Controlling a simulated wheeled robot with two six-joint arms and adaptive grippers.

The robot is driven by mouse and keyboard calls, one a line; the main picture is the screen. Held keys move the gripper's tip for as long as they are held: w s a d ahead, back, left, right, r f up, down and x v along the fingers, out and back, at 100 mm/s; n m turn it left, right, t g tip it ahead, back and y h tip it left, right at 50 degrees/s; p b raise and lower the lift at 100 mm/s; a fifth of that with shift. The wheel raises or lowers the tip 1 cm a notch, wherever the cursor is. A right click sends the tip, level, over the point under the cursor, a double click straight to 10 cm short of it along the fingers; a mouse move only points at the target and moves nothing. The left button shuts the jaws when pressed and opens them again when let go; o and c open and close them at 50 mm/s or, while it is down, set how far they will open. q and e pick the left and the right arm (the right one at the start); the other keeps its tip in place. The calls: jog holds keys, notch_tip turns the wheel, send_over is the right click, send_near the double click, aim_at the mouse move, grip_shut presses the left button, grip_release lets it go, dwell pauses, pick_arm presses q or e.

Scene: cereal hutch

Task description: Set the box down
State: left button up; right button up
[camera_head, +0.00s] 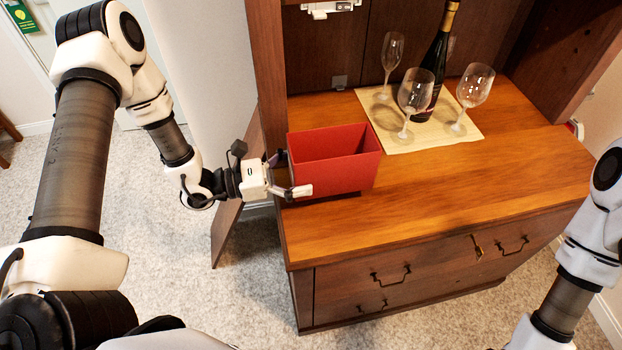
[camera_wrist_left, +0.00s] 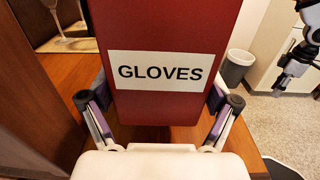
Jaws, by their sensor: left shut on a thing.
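A red open-topped box (camera_head: 347,174) is at the left end of the wooden hutch counter (camera_head: 460,205) in the head view. My left gripper (camera_head: 289,176) is shut on the box's left end. In the left wrist view the box (camera_wrist_left: 160,104) fills the middle, with a white label reading GLOVES, and the fingers of my left gripper (camera_wrist_left: 159,112) lie on both sides of it. The box looks upright and is over the counter. I cannot tell whether its bottom touches the wood. My right gripper is out of the head view; only part of the right arm shows.
A straw mat (camera_head: 413,142) holds several wine glasses (camera_head: 415,93) and a dark bottle (camera_head: 436,62), behind and right of the box. The counter is bare at the front and right. An open door (camera_head: 235,205) hangs at the hutch's left side.

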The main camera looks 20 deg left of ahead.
pick_arm(q)
notch_tip(320, 180, down, 5)
jog(key=shift+w+f, duration=0.1)
jog(key=shift+f, duration=0.1)
jog(key=shift+f+b, duration=0.15)
jog(key=shift+b, duration=0.15)
jog(key=o, duration=1)
jog(key=shift+r+p, duration=0.35)
jog(key=shift+p, duration=0.1)
jog(key=v, duration=1.2)
jog(key=shift+f, duration=0.15)
